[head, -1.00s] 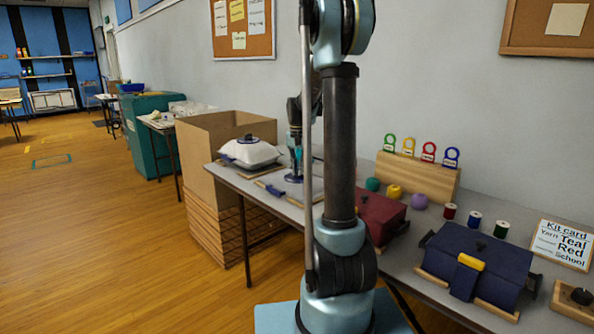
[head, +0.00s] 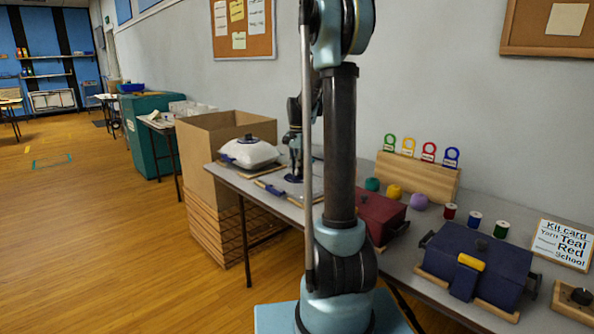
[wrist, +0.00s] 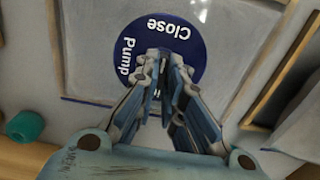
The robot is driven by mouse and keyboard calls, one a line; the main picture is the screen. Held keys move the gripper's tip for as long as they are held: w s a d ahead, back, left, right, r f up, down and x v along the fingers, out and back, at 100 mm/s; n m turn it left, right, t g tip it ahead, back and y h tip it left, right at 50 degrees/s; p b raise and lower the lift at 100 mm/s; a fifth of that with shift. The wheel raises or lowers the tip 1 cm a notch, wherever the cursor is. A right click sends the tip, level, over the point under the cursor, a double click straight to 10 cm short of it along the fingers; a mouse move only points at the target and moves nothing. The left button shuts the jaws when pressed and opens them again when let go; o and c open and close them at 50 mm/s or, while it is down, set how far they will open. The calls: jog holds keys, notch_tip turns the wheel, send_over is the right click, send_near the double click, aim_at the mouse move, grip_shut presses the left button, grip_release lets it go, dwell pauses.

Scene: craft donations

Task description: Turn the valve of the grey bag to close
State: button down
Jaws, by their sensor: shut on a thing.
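A flat pale grey sheet, seemingly the grey bag (wrist: 95,85), lies under my gripper in the wrist view. A round dark blue valve disc (wrist: 205,72) marked "Close" and "Pump" in white sits on it. My gripper (wrist: 160,85) points down at the disc's middle, with its fingers close together on the valve there. The fingers hide the gripped part, and I cannot read the valve's setting. In the head view my gripper (head: 293,177) is at the table, left of my arm column.
A plump whitish bag (head: 262,153) with a dark top lies left of my gripper. A tall cardboard box (head: 200,140) stands at the table's left end.

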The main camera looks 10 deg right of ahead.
dwell(0.3)
jog(key=c, duration=1.7)
grip_release()
notch_tip(320, 180, up, 12)
